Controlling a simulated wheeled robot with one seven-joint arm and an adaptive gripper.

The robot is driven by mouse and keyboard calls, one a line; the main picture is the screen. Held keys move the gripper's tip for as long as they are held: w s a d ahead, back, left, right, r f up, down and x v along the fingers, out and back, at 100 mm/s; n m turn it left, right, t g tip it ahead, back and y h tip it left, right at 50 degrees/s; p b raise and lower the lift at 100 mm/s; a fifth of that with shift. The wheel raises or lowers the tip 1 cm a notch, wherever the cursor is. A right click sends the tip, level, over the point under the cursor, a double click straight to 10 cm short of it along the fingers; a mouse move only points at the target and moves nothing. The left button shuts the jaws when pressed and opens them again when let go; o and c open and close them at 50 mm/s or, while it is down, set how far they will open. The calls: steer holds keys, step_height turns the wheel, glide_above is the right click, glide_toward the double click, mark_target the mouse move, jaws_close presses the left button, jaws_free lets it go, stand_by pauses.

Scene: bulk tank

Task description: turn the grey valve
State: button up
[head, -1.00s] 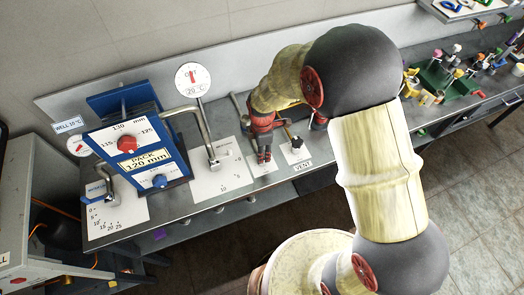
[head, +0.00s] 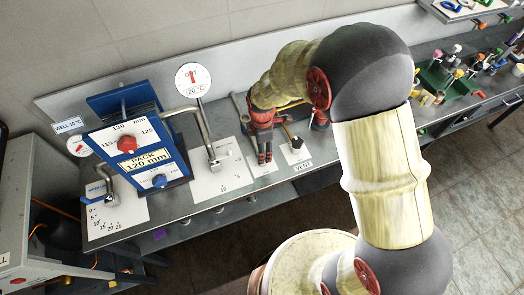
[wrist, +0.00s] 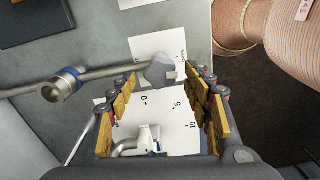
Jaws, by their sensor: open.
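In the wrist view a rounded grey valve head (wrist: 160,70) sits at the end of a grey pipe, over a white plate (wrist: 146,47). My gripper (wrist: 164,82) is open, one row of yellow finger pads on each side of this grey head. I cannot tell whether either finger touches it. In the head view my gripper (head: 264,158) is low over the bench, right of the middle pipe fitting, and largely hides the grey valve. A white plate marked 0, 5 and 10 (wrist: 120,118) lies below the grey head in the wrist view.
A bent steel pipe fitting (head: 204,135) stands left of my gripper, with a round gauge (head: 193,79) above it. The blue PACK panel (head: 178,165) is farther left. A VENT plate (head: 304,155) with a dark knob is close on the right. A green tray (head: 462,82) stands far right.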

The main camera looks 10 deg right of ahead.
step_height(320, 180, up, 10)
stand_by(0.4)
steer(key=shift+r, duration=0.1)
steer(key=s+d+r+m+t+b, duration=0.2)
steer(key=s+d+r+m+b, duration=0.1)
steer(key=s+d+r+m, duration=0.4)
steer(key=s+d+r+m+t+b, duration=0.3)
steer(key=s+d+r+m, duration=0.3)
steer(key=s+m, duration=0.6)
steer(key=shift+d+r+m+t, duration=0.3)
steer(key=shift+d+r, duration=0.1)
steer(key=shift+r, duration=0.25)
steer(key=shift+s, duration=0.1)
steer(key=shift+c, duration=1.1)
